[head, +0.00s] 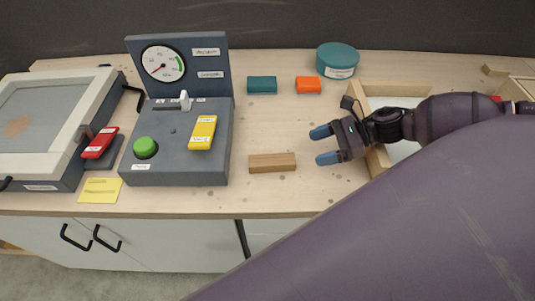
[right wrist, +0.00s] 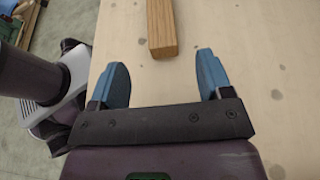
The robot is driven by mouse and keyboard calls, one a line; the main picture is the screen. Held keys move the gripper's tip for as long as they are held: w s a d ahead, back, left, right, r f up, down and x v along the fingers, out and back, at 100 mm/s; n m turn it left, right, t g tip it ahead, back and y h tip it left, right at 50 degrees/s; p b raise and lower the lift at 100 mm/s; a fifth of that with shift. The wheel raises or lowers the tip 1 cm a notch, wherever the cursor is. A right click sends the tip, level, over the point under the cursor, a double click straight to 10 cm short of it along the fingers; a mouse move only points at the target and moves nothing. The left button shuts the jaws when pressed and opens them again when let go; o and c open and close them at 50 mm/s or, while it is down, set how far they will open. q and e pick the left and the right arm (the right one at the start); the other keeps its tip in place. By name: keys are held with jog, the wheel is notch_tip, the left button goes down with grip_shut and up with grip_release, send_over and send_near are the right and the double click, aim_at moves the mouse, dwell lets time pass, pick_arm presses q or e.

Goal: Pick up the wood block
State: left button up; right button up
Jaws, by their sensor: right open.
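The wood block (head: 272,163) is a small brown bar lying flat on the light wooden bench, near its front edge, in the head view. In the right wrist view the wood block (right wrist: 161,28) lies ahead of the fingertips, between their lines, with its far end cut off by the frame. My right gripper (head: 321,145) is open and empty, to the right of the block and apart from it. Its two blue fingers also show in the right wrist view (right wrist: 162,66). My left gripper is not in view.
A grey control panel (head: 160,168) with a gauge, green button and yellow switch stands left of the block. Teal (head: 262,85) and orange (head: 308,85) blocks and a round teal tin (head: 337,60) lie behind. A wooden tray (head: 374,161) is under my right arm.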

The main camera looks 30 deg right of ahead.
aim_at(279, 159)
jog(key=x, duration=0.4)
jog(key=shift+a+b, duration=0.1)
jog(key=shift+b, duration=0.2)
jog(key=shift+x, duration=3.15)
jog(key=shift+r, duration=0.1)
jog(key=c, duration=1)
jog(key=shift+c, duration=0.2)
jog(key=shift+r, duration=0.15)
